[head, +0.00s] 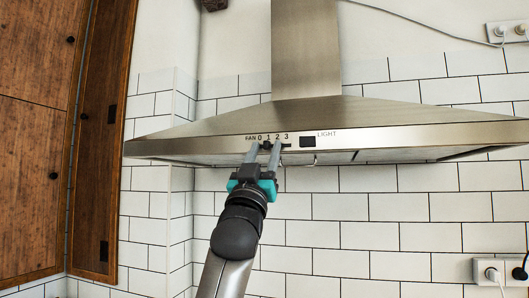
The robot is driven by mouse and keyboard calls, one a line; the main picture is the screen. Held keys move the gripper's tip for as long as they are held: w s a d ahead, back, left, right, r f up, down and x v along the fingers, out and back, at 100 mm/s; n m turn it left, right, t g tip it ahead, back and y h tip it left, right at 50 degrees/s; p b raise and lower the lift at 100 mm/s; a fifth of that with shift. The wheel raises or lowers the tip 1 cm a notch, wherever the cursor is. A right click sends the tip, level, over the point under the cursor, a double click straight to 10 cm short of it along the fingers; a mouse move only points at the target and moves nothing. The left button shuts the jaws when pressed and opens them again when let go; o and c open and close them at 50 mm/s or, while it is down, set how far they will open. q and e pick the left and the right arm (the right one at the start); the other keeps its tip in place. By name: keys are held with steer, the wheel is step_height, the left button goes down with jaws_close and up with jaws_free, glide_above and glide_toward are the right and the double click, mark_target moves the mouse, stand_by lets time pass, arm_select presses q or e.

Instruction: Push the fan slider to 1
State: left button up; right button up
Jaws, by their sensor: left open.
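The steel range hood (210,138) hangs on the wall and carries a front control strip labelled FAN 0 1 2 3. A small dark fan slider knob (266,146) shows below the numbers, around the 0 to 1 marks; its exact setting is too small to tell. My left gripper (264,149) is open, reaching up from below. Its two grey fingertips are at the strip, one on each side of the knob. I cannot tell whether either finger touches it. The fingers hide parts of the slider slot. My right gripper is not in view.
A dark LIGHT switch (308,142) sits right of the slider on the same strip. Wooden cabinets (40,130) stand at the left. Wall sockets with plugs (494,271) are at the right. The tiled wall (350,235) below the hood is clear.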

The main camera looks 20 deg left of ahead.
arm_select(q)
steer(key=b+v, duration=0.4)
steer(key=v, duration=1.1)
steer(key=shift+s+f, duration=0.1)
